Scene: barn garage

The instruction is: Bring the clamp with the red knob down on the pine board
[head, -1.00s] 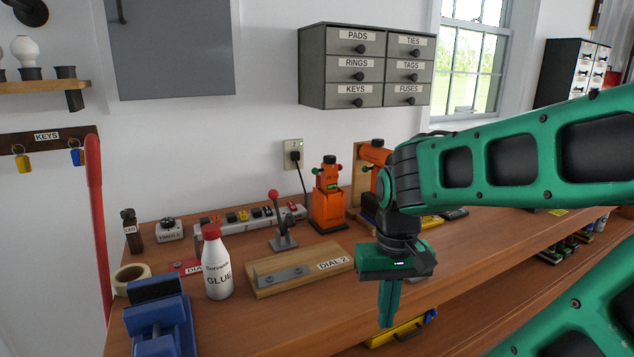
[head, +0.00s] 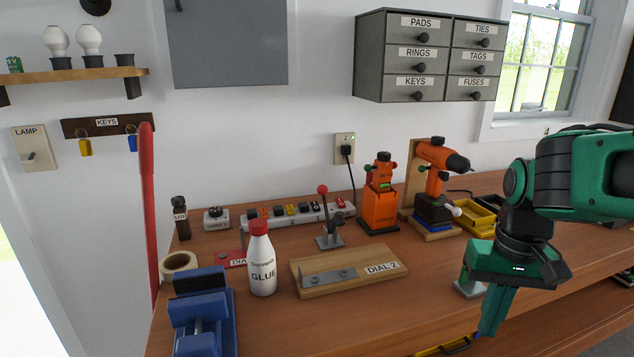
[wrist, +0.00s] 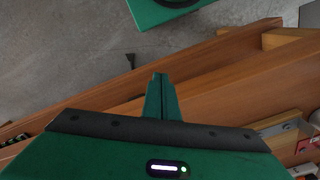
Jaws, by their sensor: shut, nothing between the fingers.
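The clamp with the red knob (head: 328,216) stands on the workbench in the head view, its lever upright and the red knob at the top. The pine board (head: 318,284) lies flat in front of it, with a metal strip and a "DIAL 2" label on it. My gripper (head: 490,318) is shut and empty, pointing down near the bench's front edge, well to the right of the board and clamp. In the wrist view my gripper (wrist: 160,82) shows its closed fingers over the bench edge. The clamp's knob cannot be made out in the wrist view.
An orange tool (head: 380,205) and an orange drill (head: 440,165) stand behind. A power strip (head: 290,215) runs along the back. Bench between board and gripper is mostly clear.

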